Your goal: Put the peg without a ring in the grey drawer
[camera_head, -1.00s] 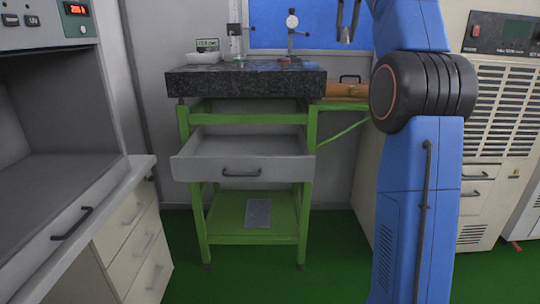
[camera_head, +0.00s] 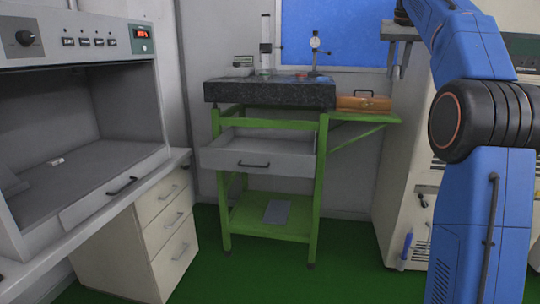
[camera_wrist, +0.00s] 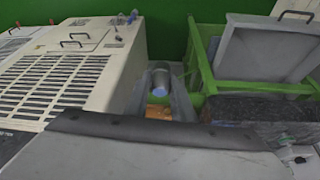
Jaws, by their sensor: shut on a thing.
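My gripper (camera_head: 397,60) is at the upper right of the head view, above and right of the green stand. In the wrist view my gripper (camera_wrist: 160,95) is shut on a grey-blue cylindrical peg (camera_wrist: 160,84). I cannot tell whether a ring is on it. The grey drawer (camera_head: 253,155) is pulled out under the dark stone slab, and the visible part of its inside looks empty. The drawer (camera_wrist: 262,52) also shows at the upper right of the wrist view, apart from my gripper.
The dark stone slab (camera_head: 268,92) bears measuring stands. An orange-brown case (camera_head: 364,103) lies on the stand's right shelf. A grey plate (camera_head: 276,212) lies on the low green shelf. A cabinet (camera_head: 165,235) stands left. Green floor is clear before the stand.

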